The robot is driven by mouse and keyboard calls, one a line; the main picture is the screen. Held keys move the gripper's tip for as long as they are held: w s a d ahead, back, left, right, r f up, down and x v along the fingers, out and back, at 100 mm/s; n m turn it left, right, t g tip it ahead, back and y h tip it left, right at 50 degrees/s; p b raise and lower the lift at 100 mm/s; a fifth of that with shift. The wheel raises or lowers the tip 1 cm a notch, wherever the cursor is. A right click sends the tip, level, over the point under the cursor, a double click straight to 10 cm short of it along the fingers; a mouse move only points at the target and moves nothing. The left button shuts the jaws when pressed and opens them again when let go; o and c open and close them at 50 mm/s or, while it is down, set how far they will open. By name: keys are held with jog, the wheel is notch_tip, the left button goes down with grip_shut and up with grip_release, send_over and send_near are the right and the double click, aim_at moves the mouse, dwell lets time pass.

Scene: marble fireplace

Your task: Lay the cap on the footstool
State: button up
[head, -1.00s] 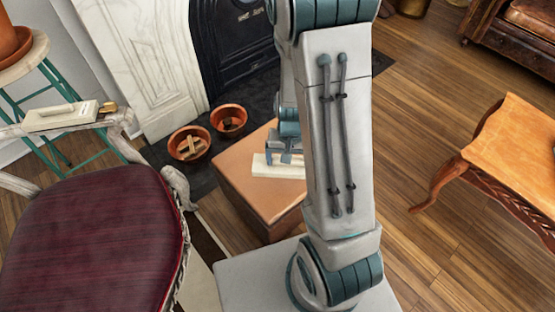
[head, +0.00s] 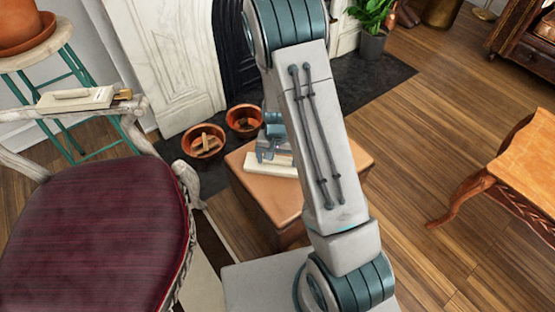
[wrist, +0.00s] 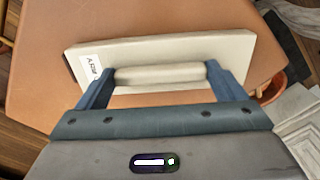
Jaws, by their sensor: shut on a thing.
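No cap is recognisable in either view. My gripper (wrist: 160,92) has its two blue fingers at the two ends of the rounded handle of a cream plastering float (wrist: 160,55), shut on it. The float lies flat along the top of the tan leather footstool (wrist: 45,110); whether it is pressed on the top or just above it I cannot tell. It has a small white label at its left end. In the head view my gripper (head: 268,155) is over the float (head: 284,166) on the footstool (head: 270,190), and my arm hides part of the stool.
A chair with a dark red seat (head: 95,225) stands at left; a second cream float (head: 75,98) lies on its arm. Two terracotta bowls (head: 203,141) sit on the dark hearth behind the stool. A wooden table (head: 530,160) is at right, with open floor between.

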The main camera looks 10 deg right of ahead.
aim_at(277, 160)
jog(key=shift+f, duration=0.2)
jog(key=o, duration=0.7)
jog(key=shift+r, duration=0.1)
notch_tip(277, 160, up, 12)
jog(key=p, duration=0.4)
jog(key=s+r+n, duration=0.1)
jog(key=s+r, duration=0.5)
jog(key=s+d+r+n, duration=0.1)
jog(key=s+r+n, duration=0.1)
jog(key=s+r, duration=0.3)
jog(key=s+r+n+t, duration=0.1)
jog(key=s+r, duration=0.5)
jog(key=s, duration=0.1)
jog(key=shift+s+d+r+n, duration=0.2)
jog(key=shift+s+r+n, duration=0.15)
jog(key=shift+n, duration=0.05)
